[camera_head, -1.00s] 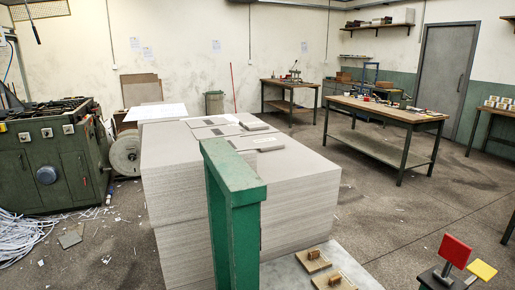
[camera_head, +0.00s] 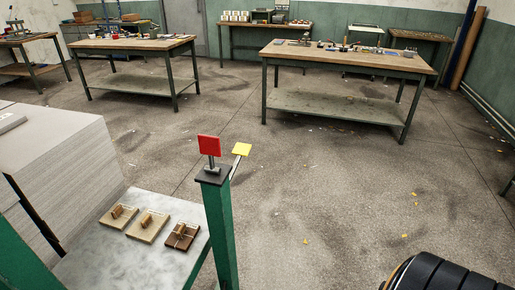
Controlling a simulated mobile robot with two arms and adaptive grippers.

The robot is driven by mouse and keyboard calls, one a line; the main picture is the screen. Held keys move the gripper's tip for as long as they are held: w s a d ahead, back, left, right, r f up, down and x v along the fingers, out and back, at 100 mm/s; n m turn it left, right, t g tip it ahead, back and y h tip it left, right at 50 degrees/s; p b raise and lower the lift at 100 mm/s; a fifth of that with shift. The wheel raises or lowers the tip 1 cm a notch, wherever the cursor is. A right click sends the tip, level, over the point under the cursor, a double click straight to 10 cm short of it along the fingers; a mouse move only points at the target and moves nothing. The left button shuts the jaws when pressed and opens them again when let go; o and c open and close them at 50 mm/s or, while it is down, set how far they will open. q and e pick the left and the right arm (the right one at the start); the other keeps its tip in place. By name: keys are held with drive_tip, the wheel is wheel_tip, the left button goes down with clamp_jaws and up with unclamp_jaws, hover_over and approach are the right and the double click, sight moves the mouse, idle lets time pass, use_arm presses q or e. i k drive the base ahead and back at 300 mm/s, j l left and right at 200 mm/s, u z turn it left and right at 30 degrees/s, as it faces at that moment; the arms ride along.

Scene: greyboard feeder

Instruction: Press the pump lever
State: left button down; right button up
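A green post (camera_head: 219,230) stands in the lower middle of the view with a dark plate (camera_head: 212,176) on top. A red square pad (camera_head: 209,146) on a short stem stands upright on that plate. No label shows which of the two is the pump lever. Neither of my grippers is in view, and nothing touches the pads.
A grey feeder table (camera_head: 92,270) left of the post holds several wooden blocks with raised pieces. A greyboard stack (camera_head: 60,165) stands at the left. Workbenches (camera_head: 350,62) and (camera_head: 130,43) line the back.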

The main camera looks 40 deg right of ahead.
sight(240, 149)
drive_tip(key=z, duration=1.1)
